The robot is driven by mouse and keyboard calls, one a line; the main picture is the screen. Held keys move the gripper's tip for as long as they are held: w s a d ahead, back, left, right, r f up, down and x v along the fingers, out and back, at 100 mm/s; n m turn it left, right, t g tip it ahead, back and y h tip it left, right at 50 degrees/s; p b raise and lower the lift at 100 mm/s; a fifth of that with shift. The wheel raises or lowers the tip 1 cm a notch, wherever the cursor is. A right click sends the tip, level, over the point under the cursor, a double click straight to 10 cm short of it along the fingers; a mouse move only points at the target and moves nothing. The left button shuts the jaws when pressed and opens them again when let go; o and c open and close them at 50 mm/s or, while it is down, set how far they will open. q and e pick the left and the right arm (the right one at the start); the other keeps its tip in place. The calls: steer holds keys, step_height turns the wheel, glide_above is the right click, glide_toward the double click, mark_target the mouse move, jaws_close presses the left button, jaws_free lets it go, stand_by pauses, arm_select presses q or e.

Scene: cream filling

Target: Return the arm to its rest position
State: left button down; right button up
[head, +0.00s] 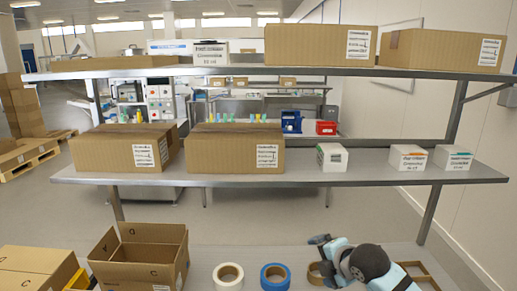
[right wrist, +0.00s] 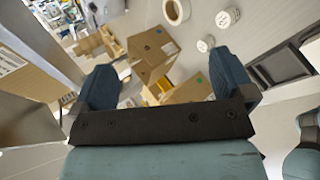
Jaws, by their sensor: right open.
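My right gripper (head: 322,254) is low in the head view, right of centre, over the lower table surface. Its pale blue and dark arm comes in from the bottom right. In the right wrist view its two dark blue fingers (right wrist: 163,78) are wide apart with nothing between them. Cardboard boxes show beyond the fingers in that view, at a distance. My left gripper and left arm are not in the head view.
A metal shelf (head: 300,178) with closed cartons (head: 225,150) and small white boxes (head: 332,157) stands ahead. Below are an open carton (head: 138,258), a white tape roll (head: 228,275), a blue roll (head: 275,277) and a brown roll (head: 316,273) close to my right gripper.

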steer(key=s+d+f+m, duration=0.2)
steer(key=s+f+m, duration=0.8)
steer(key=s+f, duration=0.3)
steer(key=s+d+f+m+t+h, duration=0.1)
steer(key=s+d+f+m, duration=0.1)
steer(key=s+f+m, duration=0.9)
steer(key=s+f, duration=0.2)
steer(key=s, duration=0.5)
steer(key=shift+f+t, duration=0.25)
steer(key=shift+t, duration=0.05)
